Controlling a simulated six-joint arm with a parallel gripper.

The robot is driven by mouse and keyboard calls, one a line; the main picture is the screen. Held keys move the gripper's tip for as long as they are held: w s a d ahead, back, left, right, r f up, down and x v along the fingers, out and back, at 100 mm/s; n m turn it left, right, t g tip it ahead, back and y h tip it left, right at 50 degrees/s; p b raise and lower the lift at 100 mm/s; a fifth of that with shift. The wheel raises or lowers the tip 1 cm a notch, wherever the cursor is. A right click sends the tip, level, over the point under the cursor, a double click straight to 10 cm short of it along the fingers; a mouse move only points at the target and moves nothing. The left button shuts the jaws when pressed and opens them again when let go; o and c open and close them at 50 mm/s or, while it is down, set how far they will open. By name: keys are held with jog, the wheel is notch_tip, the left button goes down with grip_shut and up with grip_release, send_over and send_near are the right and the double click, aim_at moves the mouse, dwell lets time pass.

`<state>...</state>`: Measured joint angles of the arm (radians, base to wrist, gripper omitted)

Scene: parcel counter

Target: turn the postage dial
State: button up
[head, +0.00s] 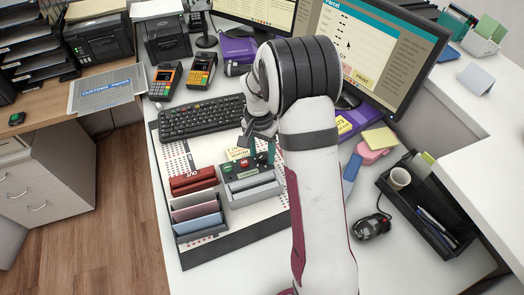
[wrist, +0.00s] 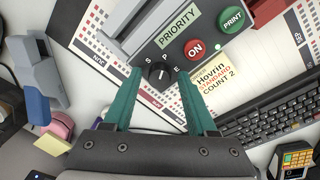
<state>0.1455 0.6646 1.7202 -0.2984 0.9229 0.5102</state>
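The postage dial (wrist: 160,75) is a round black knob with a white mark, on a dark grey panel with the letters S, P and E around it. The mark points roughly towards the P. A green PRIORITY label (wrist: 177,29), a red ON button (wrist: 195,48) and a green PRINT button (wrist: 231,19) share the panel. My gripper (wrist: 160,73) is open, with its teal fingertips on either side of the dial. I cannot tell whether they touch it. In the head view my gripper (head: 260,147) is over the postage machine (head: 252,187) and the dial is hidden.
A note (wrist: 214,82) reading Hovrin, STANDARD, COUNT 2 lies beside the panel. A keyboard (head: 200,117) lies behind the machine. A red stamp block (head: 193,180) and a sorter (head: 198,218) stand left of it. A monitor (head: 385,60) and black tray (head: 425,210) are on the right.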

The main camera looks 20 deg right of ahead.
grip_shut()
jog(key=n, duration=1.1)
jog(key=shift+n+t, duration=0.3)
jog(key=shift+n, duration=0.1)
dwell(0.6)
jog(key=shift+o, duration=1.1)
grip_release()
